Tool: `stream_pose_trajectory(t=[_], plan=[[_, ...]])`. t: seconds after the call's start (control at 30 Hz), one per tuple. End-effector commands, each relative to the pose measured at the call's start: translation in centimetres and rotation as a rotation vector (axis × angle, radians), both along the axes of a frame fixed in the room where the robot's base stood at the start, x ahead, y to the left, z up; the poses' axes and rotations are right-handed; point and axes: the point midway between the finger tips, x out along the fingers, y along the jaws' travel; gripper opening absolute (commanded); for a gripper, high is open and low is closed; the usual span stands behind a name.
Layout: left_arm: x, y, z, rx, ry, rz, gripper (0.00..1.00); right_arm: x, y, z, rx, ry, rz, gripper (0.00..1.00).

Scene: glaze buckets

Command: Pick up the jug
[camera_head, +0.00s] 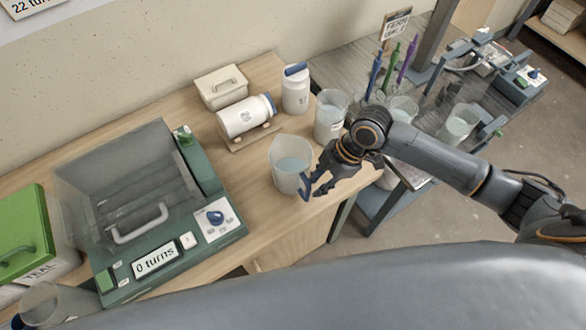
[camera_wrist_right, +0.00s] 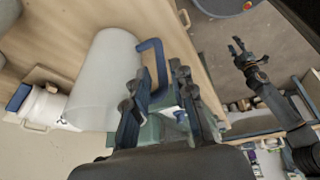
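The jug (camera_head: 289,160) is a translucent white vessel with a blue handle, upright near the bench's front edge. In the right wrist view the jug (camera_wrist_right: 103,78) lies left of the fingers, and its handle (camera_wrist_right: 160,62) comes between them. My right gripper (camera_head: 322,178) is at the handle side. In the wrist view its fingers (camera_wrist_right: 157,92) are apart, with visible gaps beside the handle. The handle's lower part is partly hidden by the gripper in the head view. My left gripper (camera_wrist_right: 237,48) shows small in the wrist view, open and empty, away from the jug.
A green machine (camera_head: 215,250) with a clear lid stands left. A white lidded box (camera_head: 220,87), a lying white jar (camera_head: 245,116) and a standing jar (camera_head: 295,90) are behind. A clear vessel (camera_head: 330,117) stands close right of the jug. Bare wood lies around the jug's front.

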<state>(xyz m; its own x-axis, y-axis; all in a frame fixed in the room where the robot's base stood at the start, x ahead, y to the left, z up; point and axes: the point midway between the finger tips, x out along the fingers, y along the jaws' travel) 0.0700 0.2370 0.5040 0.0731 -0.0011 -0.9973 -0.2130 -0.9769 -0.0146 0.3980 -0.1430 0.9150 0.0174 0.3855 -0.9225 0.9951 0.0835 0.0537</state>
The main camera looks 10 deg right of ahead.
Motion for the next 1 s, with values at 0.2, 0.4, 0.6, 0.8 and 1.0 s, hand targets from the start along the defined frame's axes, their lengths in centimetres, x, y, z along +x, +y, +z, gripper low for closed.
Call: stream_pose_trajectory(t=[0.2,0.4,0.6,0.8,1.0], plan=[[0.2,0.0,0.5,0.001,-0.002,0.0,0.4,-0.1,0.7,-1.4,0.001,0.002,0.0,0.24],[2.4,-0.2,2.3,-0.004,-0.035,0.0,0.4,-0.4,2.0,-3.8,0.001,0.005,-0.001,0.24],[2.4,-0.2,2.4,-0.004,-0.036,0.0,0.4,-0.2,2.6,-5.7,-0.001,-0.001,0.0,0.24],[1.7,-0.1,2.2,-0.002,-0.025,0.0,0.4,-0.2,2.6,-5.8,-0.002,-0.001,0.0,0.24],[1.4,-0.1,2.2,-0.002,-0.02,0.0,0.4,-0.2,2.6,-5.8,-0.002,-0.001,0.0,0.0]])
